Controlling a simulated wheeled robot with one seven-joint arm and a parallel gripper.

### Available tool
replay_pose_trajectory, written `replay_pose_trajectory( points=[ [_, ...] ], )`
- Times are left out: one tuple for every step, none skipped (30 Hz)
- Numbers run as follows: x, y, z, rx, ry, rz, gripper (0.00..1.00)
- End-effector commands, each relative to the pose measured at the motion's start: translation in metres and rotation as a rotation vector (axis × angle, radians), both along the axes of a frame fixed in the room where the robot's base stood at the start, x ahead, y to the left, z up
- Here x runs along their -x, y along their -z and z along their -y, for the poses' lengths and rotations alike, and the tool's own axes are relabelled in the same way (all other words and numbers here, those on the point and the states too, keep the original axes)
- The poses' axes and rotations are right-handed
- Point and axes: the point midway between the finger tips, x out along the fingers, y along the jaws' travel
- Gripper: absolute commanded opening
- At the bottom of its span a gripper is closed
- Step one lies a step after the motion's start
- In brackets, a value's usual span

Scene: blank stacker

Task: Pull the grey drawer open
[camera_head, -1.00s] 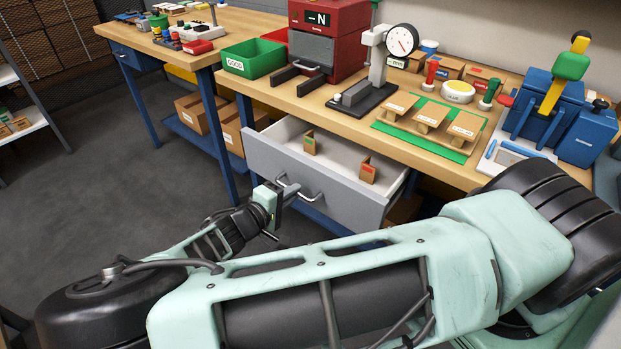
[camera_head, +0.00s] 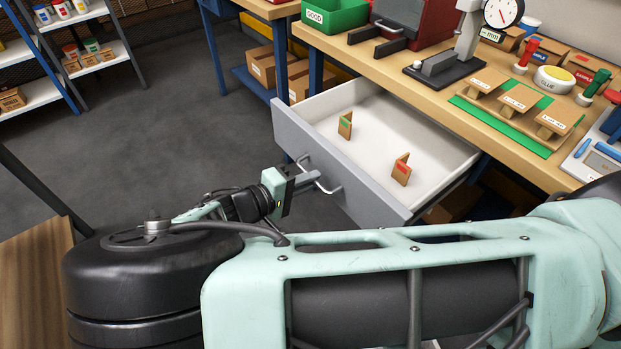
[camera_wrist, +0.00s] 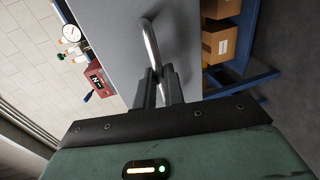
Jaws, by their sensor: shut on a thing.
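The grey drawer (camera_head: 350,178) under the wooden bench is pulled well out, and its white inside shows in the head view. Its front also shows in the wrist view (camera_wrist: 105,25). The metal bar handle (camera_head: 325,181) is on the drawer front; in the wrist view the handle (camera_wrist: 151,45) runs down between the fingers. My gripper (camera_head: 299,181) is shut on the handle, its fingers (camera_wrist: 158,88) either side of the bar. Two small brown card dividers, one with a green mark (camera_head: 345,126) and one with a red mark (camera_head: 401,170), stand inside the drawer.
Cardboard boxes (camera_head: 262,68) sit on a low shelf behind the drawer. Open grey floor (camera_head: 150,130) lies to the left.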

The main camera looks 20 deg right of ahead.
Motion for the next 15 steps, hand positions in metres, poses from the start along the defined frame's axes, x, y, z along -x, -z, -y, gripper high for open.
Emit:
replay_pose_trajectory(
  points=[
    [-0.0007, 0.0001, -0.0007, -0.002, -0.003, 0.001, 0.0],
    [-0.0007, 0.0001, -0.0006, -0.002, -0.003, 0.001, 0.0],
    [-0.0008, 0.0001, -0.0007, -0.002, -0.003, 0.001, 0.0],
    [-0.0008, 0.0001, -0.0007, -0.002, -0.003, 0.001, 0.0],
    [-0.0009, 0.0002, -0.0006, -0.002, -0.003, 0.001, 0.13],
    [-0.0009, 0.0002, -0.0006, -0.002, -0.003, 0.001, 0.24],
    [-0.0009, 0.0001, -0.0005, -0.002, -0.003, 0.001, 0.32],
    [-0.0008, 0.0001, -0.0004, -0.002, -0.003, 0.001, 0.32],
    [-0.0008, 0.0001, -0.0003, -0.001, -0.002, 0.001, 0.32],
    [-0.0008, 0.0, -0.0003, -0.001, -0.002, 0.001, 0.32],
    [-0.0007, 0.0, -0.0002, -0.001, -0.002, 0.0, 0.32],
    [-0.0007, 0.0, -0.0001, -0.001, -0.002, 0.0, 0.32],
    [-0.0006, 0.0, -0.0001, -0.001, -0.002, 0.0, 0.32],
    [-0.0006, 0.0, 0.0, -0.001, -0.002, 0.0, 0.32],
    [-0.0005, 0.0, 0.0, -0.001, -0.001, 0.0, 0.32]
  ],
)
